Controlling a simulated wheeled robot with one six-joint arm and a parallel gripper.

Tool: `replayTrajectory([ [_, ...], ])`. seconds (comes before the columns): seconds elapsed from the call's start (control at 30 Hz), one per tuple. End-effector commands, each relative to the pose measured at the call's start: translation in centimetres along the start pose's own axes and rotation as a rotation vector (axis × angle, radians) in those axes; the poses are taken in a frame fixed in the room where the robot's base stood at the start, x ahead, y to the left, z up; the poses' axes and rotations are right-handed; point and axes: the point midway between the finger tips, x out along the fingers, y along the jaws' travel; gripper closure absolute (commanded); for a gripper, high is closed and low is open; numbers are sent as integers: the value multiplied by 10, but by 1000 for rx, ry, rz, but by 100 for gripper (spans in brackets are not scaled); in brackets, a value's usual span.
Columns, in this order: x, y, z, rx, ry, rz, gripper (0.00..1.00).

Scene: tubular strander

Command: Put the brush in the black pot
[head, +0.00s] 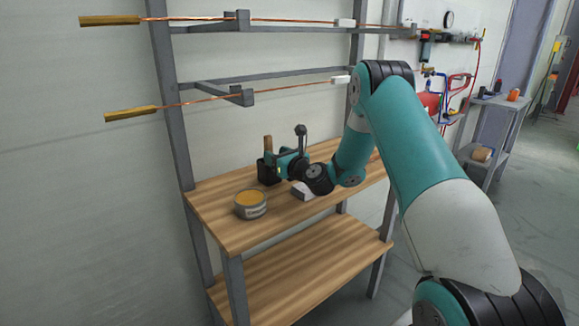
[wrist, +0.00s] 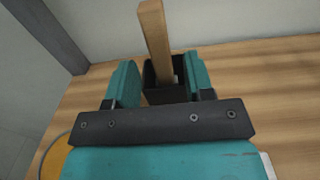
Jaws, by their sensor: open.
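The black pot (head: 268,176) stands on the wooden bench, near its wall side. The brush, showing as a pale wooden handle (head: 268,144), stands nearly upright with its lower part inside the pot. In the wrist view the handle (wrist: 153,40) rises out of the pot (wrist: 160,97), tilted slightly, and the brush's lower end is hidden. My gripper (head: 277,161) is at the pot. In the wrist view its two teal fingers are spread apart (wrist: 161,80), one on each side of the brush, with gaps visible between them and the handle.
A round tin (head: 250,205) with a yellow-orange top stands on the bench to the left. A whitish block (head: 302,191) lies on the bench beside my wrist. Metal rails (head: 270,28) with copper rods cross above the bench. The front of the bench top is clear.

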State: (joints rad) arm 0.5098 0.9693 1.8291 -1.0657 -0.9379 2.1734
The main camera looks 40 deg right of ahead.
Motion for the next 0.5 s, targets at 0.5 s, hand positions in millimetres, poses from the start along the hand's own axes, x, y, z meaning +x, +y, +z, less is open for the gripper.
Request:
replayTrajectory([
  [0.5, -82, 0, -1, 1, 0, -1, 52],
])
